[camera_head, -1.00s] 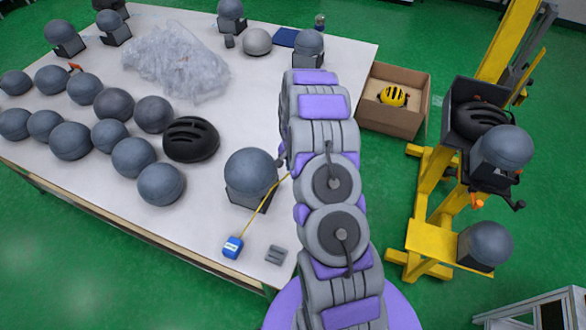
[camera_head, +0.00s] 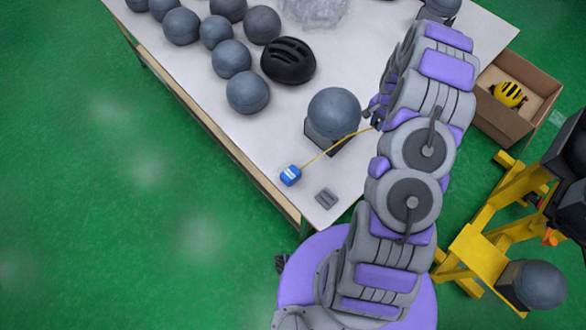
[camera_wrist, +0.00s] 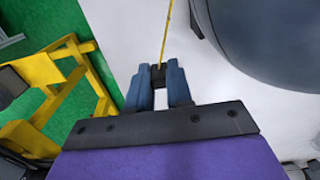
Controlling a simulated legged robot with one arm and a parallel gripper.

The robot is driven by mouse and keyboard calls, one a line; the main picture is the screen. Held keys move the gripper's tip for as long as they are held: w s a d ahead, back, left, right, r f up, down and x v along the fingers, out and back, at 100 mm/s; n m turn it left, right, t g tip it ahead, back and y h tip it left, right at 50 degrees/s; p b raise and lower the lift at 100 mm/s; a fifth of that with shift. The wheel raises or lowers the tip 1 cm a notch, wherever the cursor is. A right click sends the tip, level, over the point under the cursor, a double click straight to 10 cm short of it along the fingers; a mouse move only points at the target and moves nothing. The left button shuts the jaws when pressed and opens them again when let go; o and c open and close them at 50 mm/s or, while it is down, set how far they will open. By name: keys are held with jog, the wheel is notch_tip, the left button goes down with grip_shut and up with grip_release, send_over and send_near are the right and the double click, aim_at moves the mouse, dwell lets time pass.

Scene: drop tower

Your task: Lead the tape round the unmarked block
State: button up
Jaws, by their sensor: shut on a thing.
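A blue tape measure (camera_head: 290,175) lies near the table's front corner. Its yellow tape (camera_head: 325,152) runs out across the near side of a dark block with a grey dome (camera_head: 333,115). No mark shows on the visible sides of that block. My gripper (camera_head: 375,120) is just right of the block, partly hidden by my arm. In the wrist view, my gripper (camera_wrist: 158,78) is shut on the dark end piece of the tape (camera_wrist: 166,35). The large grey dome (camera_wrist: 275,35) fills the upper right there, apart from the fingers.
A small grey piece (camera_head: 327,197) lies beside the tape measure. A black helmet (camera_head: 288,60) and several grey domes stand farther back on the white table (camera_head: 250,140). A cardboard box with a yellow helmet (camera_head: 509,94) and a yellow tower (camera_head: 480,255) stand to the right.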

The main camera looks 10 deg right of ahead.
dwell(0.6)
notch_tip(320, 180, up, 24)
jog(key=p, duration=0.4)
dwell(0.7)
